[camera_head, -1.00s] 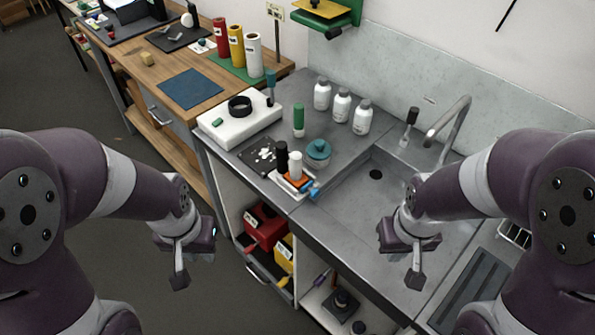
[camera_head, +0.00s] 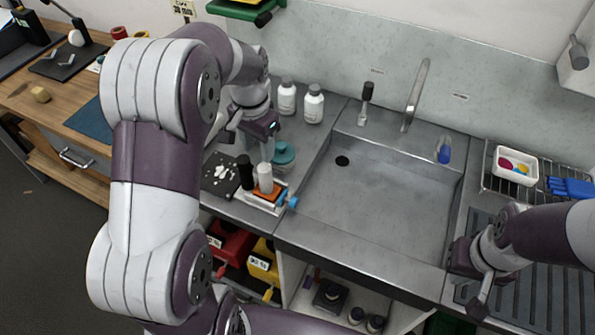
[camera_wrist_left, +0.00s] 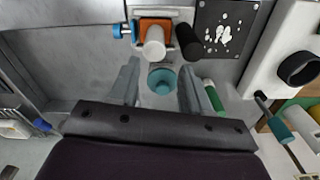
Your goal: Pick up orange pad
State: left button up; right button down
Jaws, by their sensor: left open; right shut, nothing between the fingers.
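The orange pad (camera_head: 267,194) lies in a small white tray (camera_head: 262,208) on the counter left of the sink. It also shows at the top of the left wrist view (camera_wrist_left: 146,22). A white cylinder (camera_head: 265,178) stands at it and hides part of it. A black cylinder (camera_head: 245,172) stands beside it. My left gripper (camera_head: 262,146) is above the counter, behind the tray, near a teal-lidded jar (camera_head: 283,157). In the left wrist view its fingers (camera_wrist_left: 160,84) are apart and empty. My right gripper (camera_head: 480,300) is shut and empty at the drying rack.
White bottles (camera_head: 313,104) stand behind the jar. A dark board with white bits (camera_head: 220,174) lies left of the tray. A blue knob (camera_head: 292,202) sits at the tray's right end. A white bin (camera_head: 515,165) is at the right.

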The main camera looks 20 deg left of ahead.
aim_at(266, 176)
pick_arm(q)
jog(key=shift+w+d+r+m, duration=0.2)
jog(key=shift+d+r+m, duration=0.15)
jog(key=shift+m, duration=0.15)
jog(key=f+b, duration=0.1)
jog(key=s+f+b, duration=0.1)
jog(key=f, duration=0.1)
jog(key=shift+d+b, duration=0.2)
jog(key=shift+b, duration=0.1)
jog(key=f+p, duration=0.1)
jog(key=f, duration=0.5)
jog(key=w+f+p, duration=0.1)
jog(key=f, duration=0.1)
jog(key=shift+f+p, duration=0.35)
jog(key=shift+f, duration=0.05)
jog(key=shift+w+a+f, duration=0.1)
jog(key=shift+f, duration=0.3)
jog(key=c, duration=0.8)
pick_arm(e)
jog(key=shift+s+d, duration=0.25)
jog(key=shift+d, duration=0.1)
